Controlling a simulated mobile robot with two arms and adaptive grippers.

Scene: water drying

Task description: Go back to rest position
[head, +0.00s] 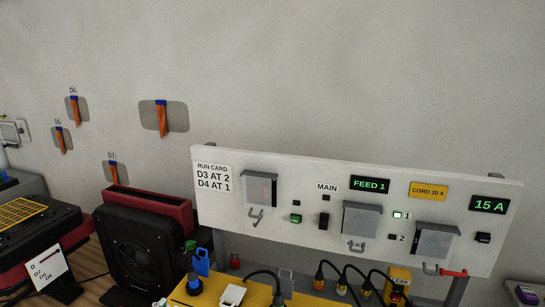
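Neither of my grippers shows in the head view, and no part of my arms can be made out. A white control panel (330,179) fills the middle and right. It carries a run card (212,178) reading "D3 AT 2, D4 AT 1", a "FEED 1" display (369,184) and a "15 A" display (489,204). Three grey covers (361,219) hang on its front. A green light is lit beside the number 1.
A black fan unit (140,248) with a red top stands left of the panel. A yellow box (256,296) with plugs and black cords is below it. A yellow-grilled black unit (25,215) is at far left. Orange tags (162,117) hang on the wall.

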